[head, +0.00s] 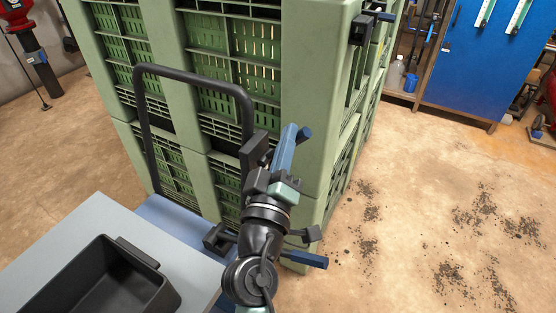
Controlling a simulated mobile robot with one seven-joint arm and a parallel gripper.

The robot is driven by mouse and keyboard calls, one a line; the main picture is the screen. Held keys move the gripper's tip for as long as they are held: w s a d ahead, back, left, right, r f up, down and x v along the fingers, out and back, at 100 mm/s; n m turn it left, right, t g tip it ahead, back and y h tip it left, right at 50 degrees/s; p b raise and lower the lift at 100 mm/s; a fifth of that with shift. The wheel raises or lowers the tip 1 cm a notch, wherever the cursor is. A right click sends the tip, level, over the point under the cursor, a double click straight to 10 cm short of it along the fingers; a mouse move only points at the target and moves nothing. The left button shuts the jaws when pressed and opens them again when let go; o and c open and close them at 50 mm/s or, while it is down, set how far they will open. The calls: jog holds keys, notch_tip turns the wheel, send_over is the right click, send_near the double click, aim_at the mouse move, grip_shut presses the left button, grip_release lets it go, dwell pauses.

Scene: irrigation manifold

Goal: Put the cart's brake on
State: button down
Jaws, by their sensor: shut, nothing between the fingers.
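The cart shows as a blue deck (180,222) with a black tubular push handle (190,75) standing up from it. My gripper (270,168) is at the end of my dark arm, in front of the right upright of the handle. It is shut and seems empty. Its fingertips are hard to make out. A blue bar (283,152) shows right beside it; I cannot tell whether they touch. Another blue bar (307,259) sticks out to the right, lower down. I cannot tell whether either is the brake. My arm hides part of the cart, and its wheels are not visible.
Tall stacked green crates (310,100) stand just beyond the handle. A grey table (85,222) with a black bin (105,285) is at the lower left. A blue cabinet (470,70) stands at the back right. The floor on the right is open, with scattered dark debris (475,212).

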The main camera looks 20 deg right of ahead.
notch_tip(320, 180, down, 5)
jog(key=s+d+m+g+h+b, duration=0.1)
jog(key=m+b, duration=0.7)
jog(key=b, duration=0.8)
jog(key=shift+s+d+m+h, duration=0.3)
jog(key=shift+s+d+h, duration=0.35)
jog(key=shift+s+h, duration=0.45)
jog(key=shift+w+r+g+b, duration=0.1)
jog(key=shift+r+g+b, duration=0.05)
jog(key=shift+g+b, duration=0.2)
